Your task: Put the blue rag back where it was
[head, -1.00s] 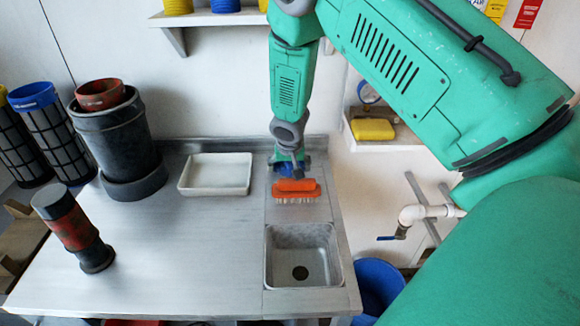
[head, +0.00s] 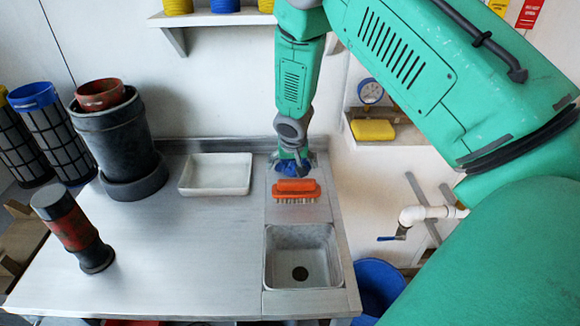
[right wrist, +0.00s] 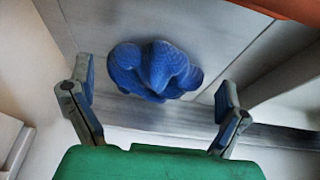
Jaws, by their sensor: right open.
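The blue rag (head: 285,169) lies crumpled on the steel counter, behind the orange brush (head: 296,187) and partly hidden by my right gripper. In the right wrist view the rag (right wrist: 152,70) sits as a bunched blue lump just ahead of my right gripper (right wrist: 155,90). The gripper's two fingers are spread wide, one on each side of the rag, with gaps between them and the cloth. My right gripper (head: 293,160) comes down from above near the counter's back edge in the head view. My left gripper is not in view.
The sink (head: 302,258) is in front of the brush. A white tray (head: 216,174) lies to the left, with a dark bucket (head: 116,143) and a red-black cylinder (head: 70,230) farther left. The middle of the counter is clear.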

